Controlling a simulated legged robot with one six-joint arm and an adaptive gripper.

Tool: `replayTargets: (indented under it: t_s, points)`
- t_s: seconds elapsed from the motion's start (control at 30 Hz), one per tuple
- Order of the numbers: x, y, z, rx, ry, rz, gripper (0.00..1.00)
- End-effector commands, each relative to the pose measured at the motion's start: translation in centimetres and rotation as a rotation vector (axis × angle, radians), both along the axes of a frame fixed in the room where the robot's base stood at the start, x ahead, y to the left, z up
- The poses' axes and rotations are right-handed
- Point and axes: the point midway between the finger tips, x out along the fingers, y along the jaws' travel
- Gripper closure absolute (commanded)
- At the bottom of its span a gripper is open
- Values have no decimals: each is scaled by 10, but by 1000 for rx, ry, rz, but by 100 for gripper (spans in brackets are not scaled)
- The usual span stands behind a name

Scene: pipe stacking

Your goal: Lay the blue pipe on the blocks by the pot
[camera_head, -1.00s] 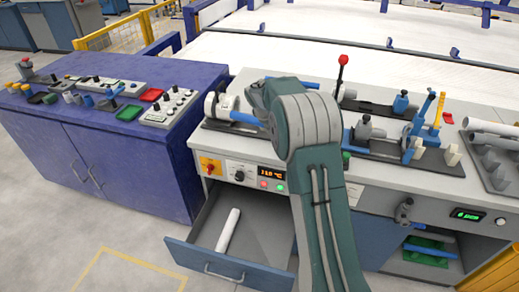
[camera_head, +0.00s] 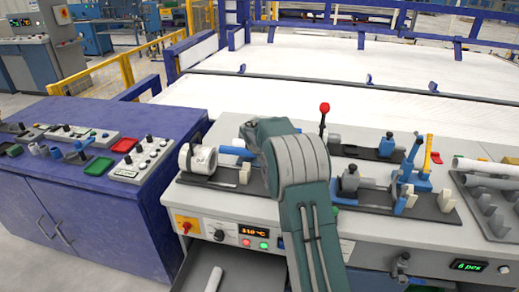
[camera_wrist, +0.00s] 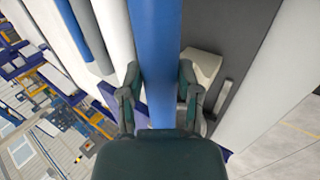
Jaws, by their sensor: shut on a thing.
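The blue pipe (camera_head: 235,151) shows to the left of my arm in the head view, its end close to the white pot (camera_head: 197,160). The pot stands on a dark base plate (camera_head: 222,184). A cream block (camera_head: 245,173) shows just below the pipe; whether they touch is unclear. In the wrist view, my gripper (camera_wrist: 158,78) is shut on the blue pipe (camera_wrist: 156,40), one finger on each side. A cream block (camera_wrist: 200,68) lies right beside the right finger. In the head view my arm hides the fingers and the pipe's far end.
To the right stand clamp fixtures (camera_head: 350,180), a blue lever tool (camera_head: 410,160) and grey pipes (camera_head: 485,167) on a rack. A red-knobbed lever (camera_head: 324,108) rises behind my arm. An open drawer with a white pipe (camera_head: 213,279) is below the bench front.

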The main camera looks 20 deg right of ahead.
Motion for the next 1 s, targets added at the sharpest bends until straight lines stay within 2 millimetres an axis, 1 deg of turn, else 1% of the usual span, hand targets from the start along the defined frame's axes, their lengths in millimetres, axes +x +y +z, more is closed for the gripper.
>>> replayTargets:
  t_s: [0.03, 0.4, 0.6, 0.8, 1.0]
  points:
    - [0, -2, -6, 2, 1, -1, 100]
    - [0, 3, -43, -2, 0, 0, 100]
    - [0, 1, -61, -1, -1, -1, 100]
    - [0, 0, -71, 0, 0, -1, 100]
    - [0, 1, -72, -1, -1, -1, 100]
